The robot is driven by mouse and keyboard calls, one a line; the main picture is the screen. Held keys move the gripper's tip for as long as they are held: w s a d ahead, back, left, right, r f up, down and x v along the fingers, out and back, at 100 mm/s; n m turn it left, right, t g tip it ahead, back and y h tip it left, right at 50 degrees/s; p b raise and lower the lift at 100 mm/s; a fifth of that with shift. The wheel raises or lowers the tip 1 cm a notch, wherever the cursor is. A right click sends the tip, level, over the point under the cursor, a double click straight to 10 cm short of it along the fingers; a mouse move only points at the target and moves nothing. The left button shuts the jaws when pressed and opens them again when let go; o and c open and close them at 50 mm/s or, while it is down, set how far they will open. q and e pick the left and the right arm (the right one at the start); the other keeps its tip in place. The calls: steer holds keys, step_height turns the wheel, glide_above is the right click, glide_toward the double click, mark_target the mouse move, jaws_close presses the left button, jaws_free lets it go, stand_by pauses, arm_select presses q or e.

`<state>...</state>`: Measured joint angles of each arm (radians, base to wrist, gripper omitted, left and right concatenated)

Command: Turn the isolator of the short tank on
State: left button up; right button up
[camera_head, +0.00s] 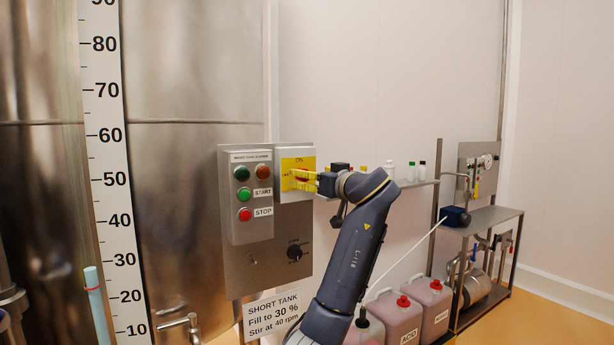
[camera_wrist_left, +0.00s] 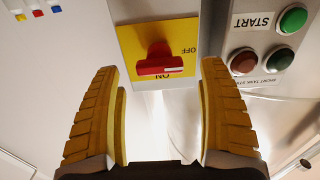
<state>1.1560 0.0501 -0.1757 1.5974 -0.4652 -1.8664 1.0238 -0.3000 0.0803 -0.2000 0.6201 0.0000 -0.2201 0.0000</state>
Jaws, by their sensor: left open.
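The isolator is a yellow plate (camera_head: 293,162) on the grey control panel (camera_head: 263,262), with a red handle (camera_wrist_left: 155,66). In the left wrist view the yellow plate (camera_wrist_left: 181,29) appears upside down. The handle lies horizontal there, its white mark at the right end, on the OFF side; ON is printed below it. My left gripper (camera_head: 303,179) is in front of the isolator, partly hiding the handle in the head view. In the left wrist view its yellow fingers (camera_wrist_left: 160,80) are spread wide, one on each side of the handle, with nothing visibly held. My right gripper is out of view.
Left of the isolator are the START button (camera_head: 244,194), STOP button (camera_head: 245,214) and two lamps. A black knob (camera_head: 294,252) sits below. A shelf with bottles (camera_head: 389,171) is to the right; canisters (camera_head: 402,318) stand below. A steel tank (camera_head: 190,70) is behind the panel.

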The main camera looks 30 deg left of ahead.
arm_select(q)
steer(key=shift+x, duration=1.6)
steer(key=c, duration=1.2)
